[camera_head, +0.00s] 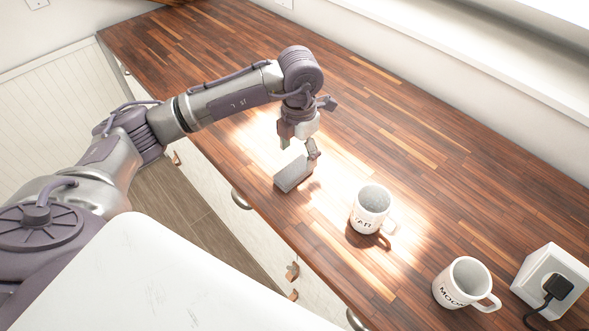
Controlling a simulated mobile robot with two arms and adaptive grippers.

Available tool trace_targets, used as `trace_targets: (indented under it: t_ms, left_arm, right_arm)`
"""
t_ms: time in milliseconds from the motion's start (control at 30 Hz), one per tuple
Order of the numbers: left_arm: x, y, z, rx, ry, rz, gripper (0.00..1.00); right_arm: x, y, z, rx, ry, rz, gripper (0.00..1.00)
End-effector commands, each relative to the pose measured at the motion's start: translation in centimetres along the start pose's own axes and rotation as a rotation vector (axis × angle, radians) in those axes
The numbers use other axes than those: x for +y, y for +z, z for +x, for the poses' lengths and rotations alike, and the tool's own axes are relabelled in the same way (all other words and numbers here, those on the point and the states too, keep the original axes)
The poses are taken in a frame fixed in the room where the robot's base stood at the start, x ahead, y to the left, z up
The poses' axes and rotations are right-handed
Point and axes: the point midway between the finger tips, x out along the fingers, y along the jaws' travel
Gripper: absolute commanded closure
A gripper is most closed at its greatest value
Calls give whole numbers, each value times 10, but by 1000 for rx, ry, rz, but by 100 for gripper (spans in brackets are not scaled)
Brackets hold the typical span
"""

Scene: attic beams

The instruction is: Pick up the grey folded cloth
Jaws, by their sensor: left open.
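The grey folded cloth (292,175) lies on the wooden countertop near its front edge, in a bright patch of light. It looks like a small grey block. My left gripper (299,149) comes in from the left and points down just above and behind the cloth. Its jaws are open, with one finger close to the cloth's right end. I cannot tell whether that finger touches it. My right gripper is not in view.
A white mug (370,208) with dark lettering stands right of the cloth. A second white mug (464,283) stands further right, beside a white socket box with a black plug (557,287). The wooden countertop (200,50) is clear at the back left.

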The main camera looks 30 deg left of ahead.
Motion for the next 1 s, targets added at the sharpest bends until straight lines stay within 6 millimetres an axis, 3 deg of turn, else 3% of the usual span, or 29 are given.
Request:
trace_targets:
  t_ms: [100, 233, 400, 667, 1000]
  left_arm:
    - [0, -2, 8, 4, -2, -1, 24]
    - [1, -6, 26, 5, -2, -1, 24]
    - [1, -5, 49, 2, -2, 1, 24]
    - [1, -5, 53, 0, -1, 1, 24]
    - [1, -5, 53, 0, -1, 1, 77]
  right_arm:
    - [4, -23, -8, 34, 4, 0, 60]
    - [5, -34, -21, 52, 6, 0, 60]
    - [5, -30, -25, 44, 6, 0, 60]
    - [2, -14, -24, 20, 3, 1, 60]
    - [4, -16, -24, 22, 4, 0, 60]
